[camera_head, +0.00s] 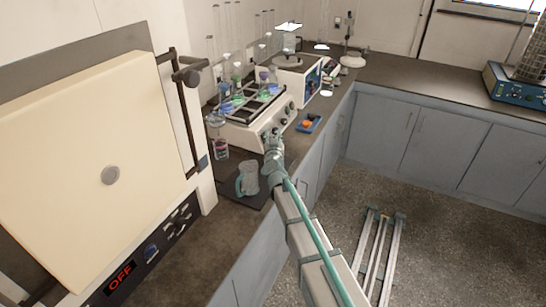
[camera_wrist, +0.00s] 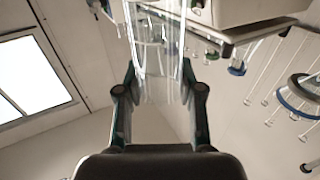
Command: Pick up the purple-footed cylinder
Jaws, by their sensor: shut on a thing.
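My gripper (camera_head: 272,140) is in front of the white shaker (camera_head: 245,132), over the counter's front edge. In the wrist view my gripper (camera_wrist: 159,75) has its fingers on both sides of a clear glass cylinder (camera_wrist: 158,40), shut on it. The cylinder runs up out of that picture, and its foot colour cannot be made out there. In the head view I cannot pick out the held cylinder. A small purple patch (camera_head: 263,76) shows among the tall clear glassware on the shaker; I cannot tell whether it is a cylinder's foot.
A jug (camera_head: 247,178) stands on a dark mat left of my gripper. A glass with pink liquid (camera_head: 221,149) stands behind it. A blue tray (camera_head: 308,123) with an orange item lies right of the shaker. A large oven (camera_head: 85,165) fills the left.

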